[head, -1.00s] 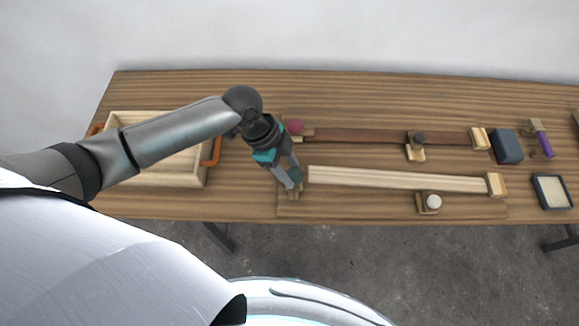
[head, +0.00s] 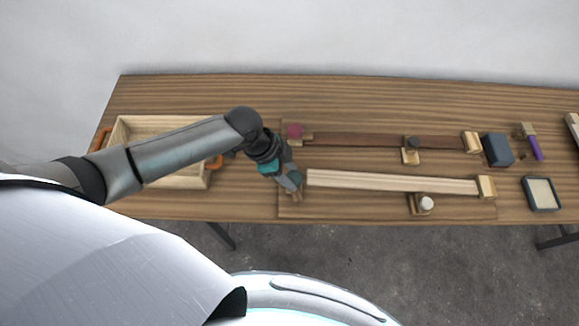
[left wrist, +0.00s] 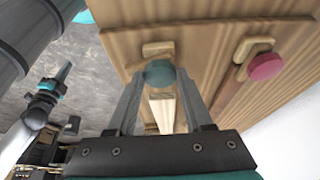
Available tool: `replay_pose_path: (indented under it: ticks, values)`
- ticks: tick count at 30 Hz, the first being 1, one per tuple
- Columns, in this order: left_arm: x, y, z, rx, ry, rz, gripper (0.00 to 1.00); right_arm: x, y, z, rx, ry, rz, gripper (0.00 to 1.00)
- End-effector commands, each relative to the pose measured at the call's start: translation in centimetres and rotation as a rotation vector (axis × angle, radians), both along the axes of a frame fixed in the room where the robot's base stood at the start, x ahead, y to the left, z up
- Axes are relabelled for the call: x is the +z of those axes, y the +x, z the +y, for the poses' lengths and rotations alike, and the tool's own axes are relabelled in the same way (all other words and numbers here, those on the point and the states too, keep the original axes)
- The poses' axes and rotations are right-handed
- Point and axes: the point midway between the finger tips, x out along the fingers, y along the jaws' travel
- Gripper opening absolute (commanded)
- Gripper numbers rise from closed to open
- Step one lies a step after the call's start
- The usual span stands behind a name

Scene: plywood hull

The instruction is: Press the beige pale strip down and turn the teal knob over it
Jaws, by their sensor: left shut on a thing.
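The beige pale strip (head: 392,182) lies along the front of the wooden base board, its right end at a light block (head: 487,187). Its near part also shows between my fingers in the left wrist view (left wrist: 163,112). The round teal knob (left wrist: 159,73) sits on a small wooden piece at the strip's left end. My left gripper (left wrist: 159,80) is shut on the teal knob, one finger on each side; in the head view (head: 295,185) it hides the knob. My right gripper (left wrist: 65,74) shows small at the left of the wrist view; its jaws are too small to judge.
A dark brown strip (head: 385,141) runs behind, with a crimson knob (head: 295,131) at its left end. A white knob (head: 426,203) and a dark knob (head: 413,143) stand beside the strips. A wooden tray (head: 196,180) is left; a blue block (head: 497,150) is right.

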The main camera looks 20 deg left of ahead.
Motion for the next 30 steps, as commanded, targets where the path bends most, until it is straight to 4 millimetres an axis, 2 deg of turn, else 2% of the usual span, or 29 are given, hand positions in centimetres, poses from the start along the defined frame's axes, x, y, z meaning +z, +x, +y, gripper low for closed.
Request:
replay_pose_path:
  ticks: [10, 11, 18, 26, 30]
  values:
    - [0.02, 0.03, -0.05, 0.01, -0.002, -0.001, 0.0, 0.1, -0.02, -0.04, 0.0, 0.0, 0.0, 0.0]
    - [0.02, 0.03, -0.05, 0.01, -0.002, -0.001, 0.54, 0.1, -0.02, -0.04, 0.0, 0.0, 0.0, 0.0]
    - [0.02, 0.03, -0.04, 0.009, -0.002, -0.001, 0.81, 0.1, -0.01, -0.04, 0.0, 0.0, 0.0, 0.0]
    - [0.07, 0.03, 0.0, 0.009, -0.001, -0.001, 0.81, 0.11, 0.0, -0.04, 0.0, -0.001, 0.0, 0.0]
    - [0.84, -0.02, 0.36, 0.01, 0.0, -0.003, 0.81, 0.25, 0.01, -0.04, 0.001, 0.0, 0.0, 0.0]
